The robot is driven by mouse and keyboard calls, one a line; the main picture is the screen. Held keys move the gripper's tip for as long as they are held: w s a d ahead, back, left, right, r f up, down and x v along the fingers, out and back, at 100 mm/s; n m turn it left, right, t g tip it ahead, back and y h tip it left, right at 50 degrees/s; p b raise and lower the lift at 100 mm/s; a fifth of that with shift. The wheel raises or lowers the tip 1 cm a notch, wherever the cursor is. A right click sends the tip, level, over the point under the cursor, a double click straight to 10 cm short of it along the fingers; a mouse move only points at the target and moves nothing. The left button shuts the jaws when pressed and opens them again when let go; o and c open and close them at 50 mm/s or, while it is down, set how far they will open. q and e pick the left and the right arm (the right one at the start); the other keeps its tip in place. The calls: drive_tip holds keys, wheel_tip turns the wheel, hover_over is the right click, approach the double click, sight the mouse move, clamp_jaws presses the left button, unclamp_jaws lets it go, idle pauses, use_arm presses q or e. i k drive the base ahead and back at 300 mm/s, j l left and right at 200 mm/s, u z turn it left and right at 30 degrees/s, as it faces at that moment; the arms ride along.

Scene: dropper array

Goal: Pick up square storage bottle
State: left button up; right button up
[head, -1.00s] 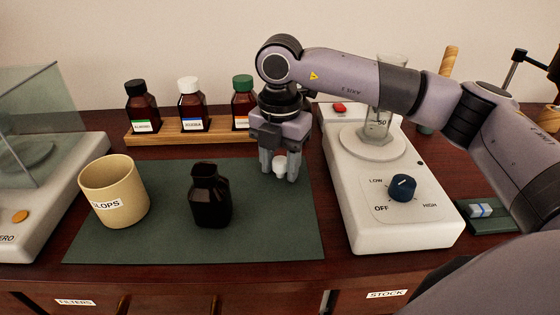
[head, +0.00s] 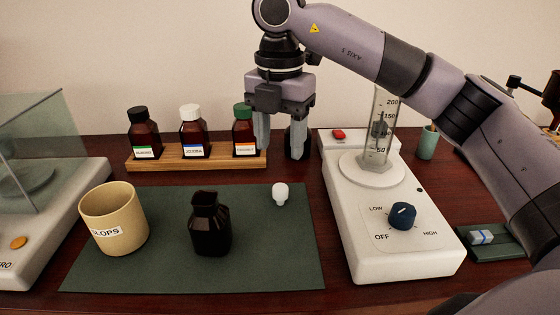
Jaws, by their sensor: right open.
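The square storage bottle (head: 210,228) is dark, nearly black, with sloping shoulders and an uncapped-looking neck. It stands upright on the green mat (head: 150,275). A small white stopper-like piece (head: 281,194) sits on the mat to its right, towards the back. My right gripper (head: 280,150) points down with its fingers apart and nothing between them. It is above and behind the white piece, to the right of the bottle and clear of both. My left gripper is not in view.
A tan SLOPS beaker (head: 114,220) stands left of the bottle. A wooden rack (head: 200,160) with three capped amber bottles is behind the mat. A white stirrer (head: 400,255) bearing a glass cylinder (head: 380,150) is at right. The mat's front right is free.

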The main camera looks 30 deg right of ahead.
sight(209, 226)
drive_tip(key=k, duration=1)
